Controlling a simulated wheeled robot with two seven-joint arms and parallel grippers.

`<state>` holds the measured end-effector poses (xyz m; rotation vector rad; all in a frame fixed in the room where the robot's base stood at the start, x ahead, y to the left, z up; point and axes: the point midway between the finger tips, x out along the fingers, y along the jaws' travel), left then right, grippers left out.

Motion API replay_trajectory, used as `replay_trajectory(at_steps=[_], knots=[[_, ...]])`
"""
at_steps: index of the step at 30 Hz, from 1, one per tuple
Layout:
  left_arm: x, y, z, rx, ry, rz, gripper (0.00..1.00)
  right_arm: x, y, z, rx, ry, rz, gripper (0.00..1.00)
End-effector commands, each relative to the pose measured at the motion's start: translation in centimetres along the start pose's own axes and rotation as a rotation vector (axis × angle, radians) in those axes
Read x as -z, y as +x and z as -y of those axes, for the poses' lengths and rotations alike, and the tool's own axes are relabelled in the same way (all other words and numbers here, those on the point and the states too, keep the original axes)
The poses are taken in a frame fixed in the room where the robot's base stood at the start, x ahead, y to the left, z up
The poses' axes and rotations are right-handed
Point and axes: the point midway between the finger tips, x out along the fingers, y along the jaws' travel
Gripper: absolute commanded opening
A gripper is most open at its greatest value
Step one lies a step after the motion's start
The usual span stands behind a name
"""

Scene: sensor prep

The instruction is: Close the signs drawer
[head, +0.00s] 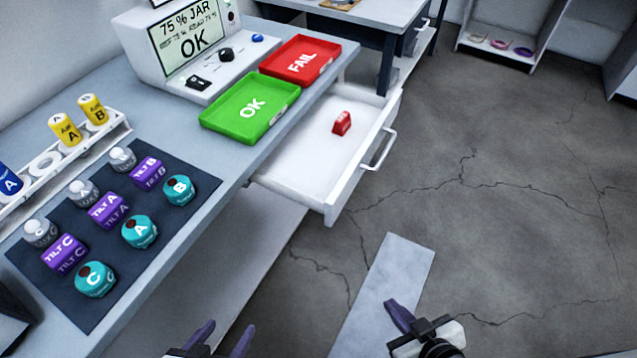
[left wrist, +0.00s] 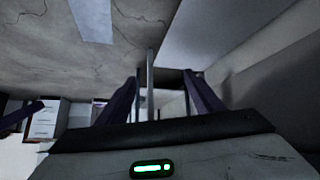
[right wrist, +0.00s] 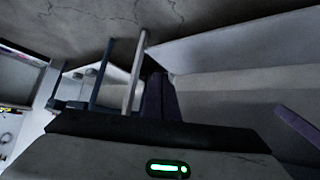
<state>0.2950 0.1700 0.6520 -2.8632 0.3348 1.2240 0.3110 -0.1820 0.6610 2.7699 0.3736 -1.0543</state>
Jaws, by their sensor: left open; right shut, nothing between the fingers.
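The white drawer (head: 300,170) stands pulled out from under the bench, to the right of the bench edge. A small red block (head: 342,123) lies inside it. The drawer's bar handle (head: 380,150) is on its front. My left gripper (head: 225,335) is open and empty at the bottom of the head view; its spread purple fingers show in the left wrist view (left wrist: 163,95). My right gripper (head: 397,306) is shut and empty, below and apart from the drawer; its fingers also show in the right wrist view (right wrist: 160,95).
The bench holds a green OK tray (head: 250,113), a red FAIL tray (head: 300,60), a display device (head: 180,50) and a dark mat (head: 110,160) with several labelled sensors. A pale strip (head: 388,290) lies on the floor. Open floor lies right of the drawer.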

Motion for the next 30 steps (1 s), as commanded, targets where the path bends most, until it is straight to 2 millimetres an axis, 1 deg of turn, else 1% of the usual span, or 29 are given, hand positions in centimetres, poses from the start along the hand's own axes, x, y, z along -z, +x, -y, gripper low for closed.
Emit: replay_trajectory(at_steps=[1, 2, 3, 4, 5, 6, 8, 9, 11, 12, 15, 18, 20, 21, 24, 27, 30], knots=[[-1.1, 1.1, 0.1, -0.001, 0.001, 0.000, 0.60, 0.1, 1.3, -1.9, -0.028, -0.132, -0.050, 0.00], [-1.5, 1.6, 0.1, -0.001, 0.001, 0.001, 0.60, 0.8, 1.9, -3.1, -0.050, -0.234, -0.092, 0.00], [-2.1, 2.3, 0.1, -0.002, 0.001, 0.001, 0.60, 1.9, 2.6, -4.8, -0.085, -0.397, -0.153, 0.00], [-2.5, 2.9, 0.2, -0.003, 0.001, 0.000, 0.60, 3.0, 3.1, -6.1, -0.118, -0.537, -0.206, 0.00], [-3.0, 3.5, 0.2, -0.005, 0.001, -0.001, 0.60, 4.1, 3.5, -7.4, -0.154, -0.687, -0.260, 0.00], [-3.6, 4.2, 0.1, -0.008, 0.002, -0.003, 0.60, 5.8, 3.9, -8.9, -0.211, -0.901, -0.334, 0.00], [-4.3, 5.2, -0.1, -0.014, 0.003, -0.008, 0.60, 8.4, 4.1, -10.5, -0.308, -1.233, -0.445, 0.00], [-4.7, 5.8, -0.2, -0.018, 0.004, -0.011, 0.60, 10.0, 4.0, -11.2, -0.381, -1.450, -0.517, 0.00], [-5.2, 6.7, -0.5, -0.025, 0.005, -0.017, 0.60, 12.0, 3.6, -11.6, -0.496, -1.763, -0.621, 0.00], [-5.6, 7.2, -0.6, -0.029, 0.006, -0.019, 0.60, 13.0, 3.2, -11.7, -0.576, -1.955, -0.684, 0.00], [-6.6, 8.2, -0.8, -0.036, 0.009, -0.018, 0.60, 14.4, 2.1, -11.4, -0.776, -2.369, -0.830, 0.00], [-7.2, 8.8, -0.7, -0.038, 0.012, -0.020, 0.60, 14.7, 1.2, -11.0, -0.949, -2.661, -0.946, 0.00], [-7.3, 9.0, -0.7, -0.039, 0.014, -0.022, 0.60, 14.6, 0.8, -10.8, -1.031, -2.780, -1.001, 0.00], [-7.3, 9.1, -0.7, -0.039, 0.016, -0.023, 0.60, 14.6, 0.5, -10.7, 1.033, 2.727, 0.991, 0.00], [-7.3, 9.2, -0.7, -0.040, 0.017, -0.023, 0.60, 14.6, 0.1, -10.4, 1.024, 2.613, 0.964, 0.00], [-7.1, 9.1, -0.7, -0.040, 0.017, -0.026, 0.60, 15.1, 0.3, -10.0, 1.025, 2.581, 0.957, 0.00], [-6.8, 9.0, -0.7, -0.040, 0.017, -0.031, 0.60, 15.9, 0.9, -9.1, 1.027, 2.581, 0.958, 0.00]])
